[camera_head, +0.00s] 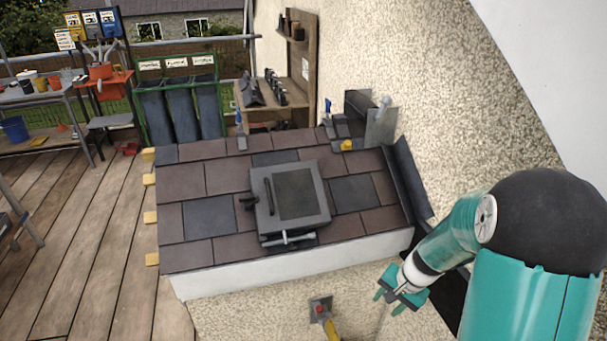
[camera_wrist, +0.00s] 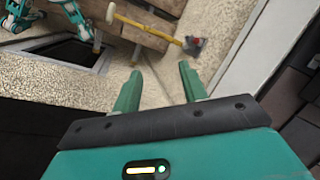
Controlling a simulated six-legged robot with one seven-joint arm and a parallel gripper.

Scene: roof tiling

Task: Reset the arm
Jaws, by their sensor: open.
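My gripper (camera_head: 390,302) hangs at the lower right of the head view, in front of and to the right of the tiled roof (camera_head: 225,178). Its two green fingers are apart with nothing between them. They also show apart and empty in the wrist view (camera_wrist: 158,88). My teal arm is bent at the right edge of the head view. The gripper is clear of the roof tiles and apart from the roof window (camera_head: 297,193).
A yellow-handled tool (camera_head: 331,325) lies below the roof's front edge; it also shows in the wrist view (camera_wrist: 150,28). A rough wall (camera_head: 450,90) rises at the right. Dark flashing (camera_head: 405,180) borders the roof's right side. Wooden decking (camera_head: 75,220) is open at left.

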